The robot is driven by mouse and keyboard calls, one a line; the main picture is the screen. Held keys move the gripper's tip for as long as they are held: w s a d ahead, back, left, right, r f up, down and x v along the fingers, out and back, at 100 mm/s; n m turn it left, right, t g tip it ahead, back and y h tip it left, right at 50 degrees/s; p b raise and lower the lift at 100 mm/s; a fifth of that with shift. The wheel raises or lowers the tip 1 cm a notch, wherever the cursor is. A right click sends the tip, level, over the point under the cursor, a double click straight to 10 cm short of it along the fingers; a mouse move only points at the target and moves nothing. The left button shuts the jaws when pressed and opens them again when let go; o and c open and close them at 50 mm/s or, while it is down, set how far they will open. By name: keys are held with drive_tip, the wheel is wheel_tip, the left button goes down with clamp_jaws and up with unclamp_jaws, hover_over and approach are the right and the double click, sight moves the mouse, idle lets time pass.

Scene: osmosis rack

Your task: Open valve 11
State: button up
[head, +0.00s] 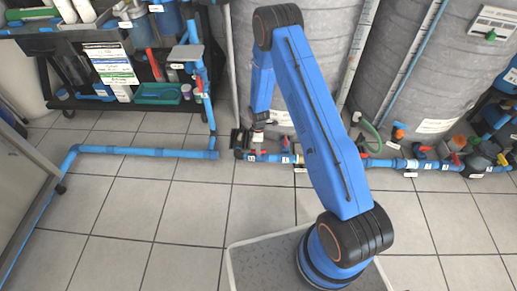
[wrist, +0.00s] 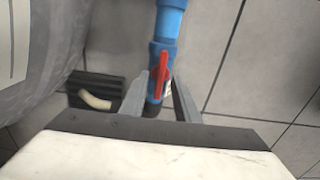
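In the wrist view, a valve with a red lever handle (wrist: 161,76) sits on a blue pipe (wrist: 170,22). The handle points roughly along the pipe, slightly tilted. My gripper (wrist: 159,98) is open, with one grey finger on each side of the valve and its handle. Whether a finger touches the handle cannot be told. In the head view, my gripper (head: 262,124) is low over the left end of the floor pipe line, partly hidden by my arm. No number 11 can be read on the valve.
Large grey tanks (head: 420,70) stand close behind the pipe line. More valves with red handles (head: 456,159) lie along it to the right. A blue pipe (head: 140,152) runs along the floor to the left, by a black shelf rack (head: 85,100). The tiled floor in front is clear.

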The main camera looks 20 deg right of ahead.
wheel_tip(320, 180, up, 16)
idle(0.6)
drive_tip(key=s+d+r+m+t, duration=0.15)
drive_tip(key=s+r, duration=0.25)
drive_tip(key=r, duration=0.7)
drive_tip(key=s+d+r+m, duration=0.1)
drive_tip(key=s+r+m, duration=0.3)
drive_tip(key=r, duration=0.7)
drive_tip(key=s+d+r+m+t, duration=0.1)
drive_tip(key=s+r, duration=0.4)
drive_tip(key=r, duration=0.5)
drive_tip(key=s+d+r+m, duration=0.1)
drive_tip(key=s+r, duration=0.3)
drive_tip(key=s, duration=0.6)
drive_tip(key=s+d+r+m+t, duration=0.1)
drive_tip(key=s+r+m, duration=0.3)
drive_tip(key=s, duration=0.6)
drive_tip(key=s+d+r+m+t, duration=0.1)
drive_tip(key=s+r+m, duration=0.2)
drive_tip(key=s, duration=0.7)
wheel_tip(320, 180, up, 2)
drive_tip(key=shift+s+d, duration=0.15)
drive_tip(key=shift+d, duration=0.1)
